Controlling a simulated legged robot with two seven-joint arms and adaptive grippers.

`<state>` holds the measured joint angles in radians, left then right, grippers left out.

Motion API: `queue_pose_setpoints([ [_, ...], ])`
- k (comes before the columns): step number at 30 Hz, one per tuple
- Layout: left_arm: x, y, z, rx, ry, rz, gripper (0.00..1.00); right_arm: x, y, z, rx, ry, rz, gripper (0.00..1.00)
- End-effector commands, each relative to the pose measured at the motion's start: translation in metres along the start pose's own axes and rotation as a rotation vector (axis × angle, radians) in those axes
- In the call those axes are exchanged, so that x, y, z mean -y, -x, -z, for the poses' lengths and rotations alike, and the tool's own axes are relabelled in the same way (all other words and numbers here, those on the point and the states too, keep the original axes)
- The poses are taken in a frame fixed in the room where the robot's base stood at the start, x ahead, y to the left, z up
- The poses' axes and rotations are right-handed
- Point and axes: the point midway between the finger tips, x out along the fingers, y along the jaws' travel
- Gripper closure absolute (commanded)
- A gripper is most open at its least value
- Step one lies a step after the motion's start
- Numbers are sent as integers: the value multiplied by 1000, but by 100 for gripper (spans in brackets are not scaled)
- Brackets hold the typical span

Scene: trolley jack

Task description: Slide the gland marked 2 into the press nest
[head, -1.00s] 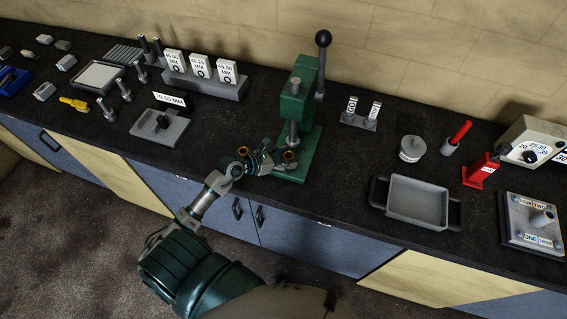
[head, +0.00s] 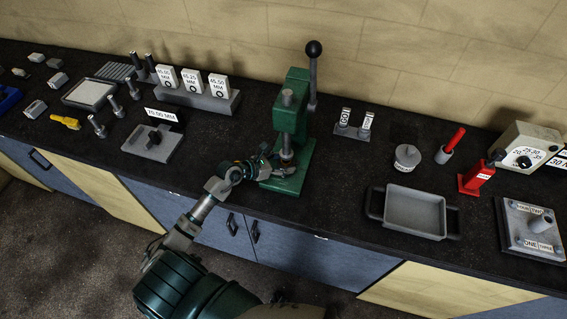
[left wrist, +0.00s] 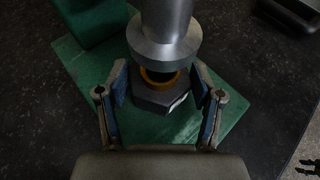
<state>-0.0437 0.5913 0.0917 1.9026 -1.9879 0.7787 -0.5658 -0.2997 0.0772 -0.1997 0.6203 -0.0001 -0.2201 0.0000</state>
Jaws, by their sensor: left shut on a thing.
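The green press (head: 292,105) stands on its green base plate (head: 292,185), its ram (left wrist: 165,35) pointing down. My left gripper (head: 276,170) reaches over the plate under the ram. In the left wrist view its two fingers (left wrist: 160,88) lie either side of a dark grey, six-sided piece with a brass-coloured ring (left wrist: 160,103), which I take for the gland; the gripper is shut on it. The ram's wide foot hides the far part of it. No mark 2 is readable. The press nest cannot be told apart under the ram and fingers. My right gripper is not in view.
The press lever (head: 313,75) stands upright. A flat grey block (head: 153,143) lies left, a small gauge stand (head: 352,132) right. A grey tray (head: 413,212) and a red jack (head: 477,179) stand farther right. Bench beside the press is clear.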

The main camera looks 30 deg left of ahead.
Motion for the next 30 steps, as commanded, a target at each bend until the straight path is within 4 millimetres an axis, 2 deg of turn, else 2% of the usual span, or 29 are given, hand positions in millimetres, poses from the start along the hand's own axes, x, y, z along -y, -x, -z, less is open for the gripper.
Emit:
queue_pose_setpoints([
  [4,0,0,-2,4,-1,-1,96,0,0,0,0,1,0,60],
  [5,0,0,-2,4,-1,-1,26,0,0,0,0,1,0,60],
  [7,0,0,-2,3,-1,-1,9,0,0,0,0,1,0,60],
  [8,0,0,-1,3,-1,-1,5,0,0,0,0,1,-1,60],
  [20,0,4,1,-2,0,0,5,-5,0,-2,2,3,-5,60],
  [23,-1,18,2,-3,0,-1,5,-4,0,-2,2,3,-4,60],
  [30,-1,71,3,-4,1,0,5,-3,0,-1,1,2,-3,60],
])
